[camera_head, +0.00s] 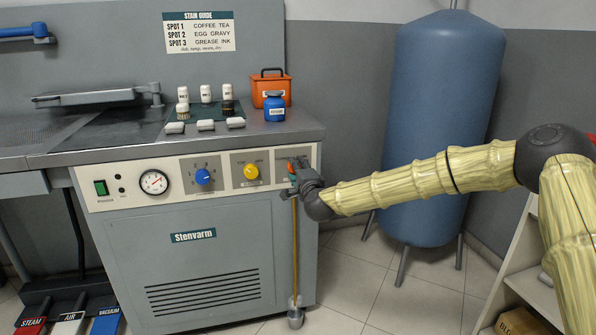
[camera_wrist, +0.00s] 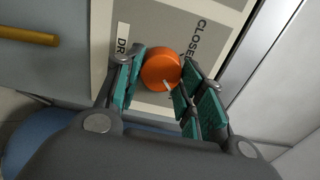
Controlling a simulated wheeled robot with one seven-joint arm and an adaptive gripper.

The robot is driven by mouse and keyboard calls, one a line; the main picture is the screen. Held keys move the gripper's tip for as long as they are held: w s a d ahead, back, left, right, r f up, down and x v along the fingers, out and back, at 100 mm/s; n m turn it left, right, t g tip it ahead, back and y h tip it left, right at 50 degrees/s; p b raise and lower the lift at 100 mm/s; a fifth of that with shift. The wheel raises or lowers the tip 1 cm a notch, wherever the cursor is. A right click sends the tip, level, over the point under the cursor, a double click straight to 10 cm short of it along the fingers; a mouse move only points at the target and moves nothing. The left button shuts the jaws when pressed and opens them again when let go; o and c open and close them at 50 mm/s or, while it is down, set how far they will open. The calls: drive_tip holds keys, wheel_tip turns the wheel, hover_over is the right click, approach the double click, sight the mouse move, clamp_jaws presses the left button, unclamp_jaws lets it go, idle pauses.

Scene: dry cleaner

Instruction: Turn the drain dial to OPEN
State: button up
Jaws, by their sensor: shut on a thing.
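The drain dial (camera_wrist: 161,68) is a round orange knob on the pale panel, with a white pointer mark on its lower right in the wrist view. Beside it run the letters "CLOSE" (camera_wrist: 197,38) and, on the other side, a partly hidden label starting "DR" (camera_wrist: 123,39). No OPEN lettering can be read. My gripper (camera_wrist: 158,72) has its green-padded fingers on both sides of the dial and is shut on it. In the head view my gripper (camera_head: 301,176) is at the console's right end and covers most of the dial.
The console panel also carries a yellow knob (camera_head: 251,171), a blue knob (camera_head: 203,176), a gauge (camera_head: 154,182) and a green switch (camera_head: 101,187). A brass pipe (camera_head: 295,245) runs down below the dial to a metal cup (camera_head: 296,317). A blue tank (camera_head: 437,120) stands behind my arm.

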drive_tip(key=shift+d, duration=0.15)
drive_tip(key=o, duration=1)
drive_tip(key=v, duration=1.2)
